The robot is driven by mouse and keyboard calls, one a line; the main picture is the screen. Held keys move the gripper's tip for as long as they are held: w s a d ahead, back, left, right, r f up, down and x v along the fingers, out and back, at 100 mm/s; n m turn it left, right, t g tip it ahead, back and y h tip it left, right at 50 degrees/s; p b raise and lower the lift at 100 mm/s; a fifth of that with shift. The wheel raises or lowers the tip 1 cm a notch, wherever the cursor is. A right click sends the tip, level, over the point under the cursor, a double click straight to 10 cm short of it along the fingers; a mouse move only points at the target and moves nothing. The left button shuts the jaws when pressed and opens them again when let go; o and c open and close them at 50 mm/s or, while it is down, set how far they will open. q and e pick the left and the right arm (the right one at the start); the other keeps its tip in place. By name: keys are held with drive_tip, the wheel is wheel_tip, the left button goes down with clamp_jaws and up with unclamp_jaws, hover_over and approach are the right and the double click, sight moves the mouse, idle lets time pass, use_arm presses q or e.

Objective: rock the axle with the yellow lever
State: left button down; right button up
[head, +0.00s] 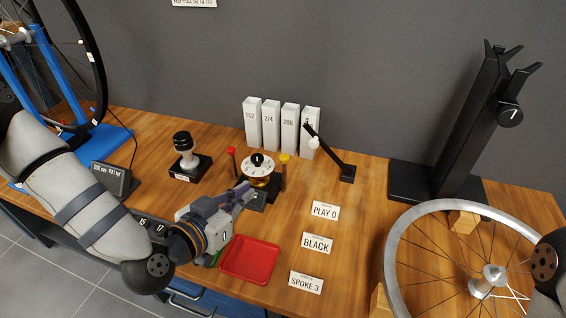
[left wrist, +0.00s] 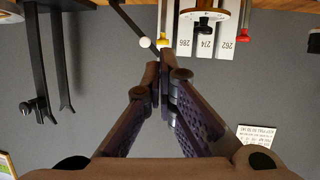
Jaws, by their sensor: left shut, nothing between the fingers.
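The yellow lever (head: 284,158) is a dark post with a yellow knob, standing at the right side of a small stand with a white dial (head: 258,167). A matching red lever (head: 231,151) stands on its left. My left gripper (head: 243,190) is shut and empty, its purple fingers low in front of the dial, left of the yellow lever. In the left wrist view, which is upside down, the yellow knob (left wrist: 163,42) shows just past the shut fingertips (left wrist: 157,68). Whether they touch the lever cannot be told. The axle is not clearly seen. My right gripper is not in view.
A red tray (head: 250,260) and label cards (head: 317,243) lie in front. White numbered boxes (head: 270,125) and a black arm with a white ball (head: 314,143) stand behind. A spoked wheel (head: 392,250) and black stand (head: 475,130) are at right.

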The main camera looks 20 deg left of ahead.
sight(281, 158)
use_arm(q)
drive_tip(key=shift+w+a+r+t, duration=0.2)
drive_tip(key=shift+w+r+t, duration=0.15)
drive_tip(key=shift+r, duration=0.1)
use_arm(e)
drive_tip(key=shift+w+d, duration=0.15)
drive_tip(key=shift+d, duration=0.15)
use_arm(q)
drive_tip(key=b+x, duration=0.1)
drive_tip(key=x, duration=0.6)
drive_tip(key=b+x, duration=0.1)
drive_tip(key=x, duration=0.6)
drive_tip(key=shift+s+a+f, duration=0.1)
drive_tip(key=shift+f, duration=0.1)
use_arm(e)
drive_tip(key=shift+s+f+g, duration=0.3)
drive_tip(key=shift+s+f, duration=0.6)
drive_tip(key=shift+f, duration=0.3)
use_arm(q)
drive_tip(key=shift+r, duration=0.1)
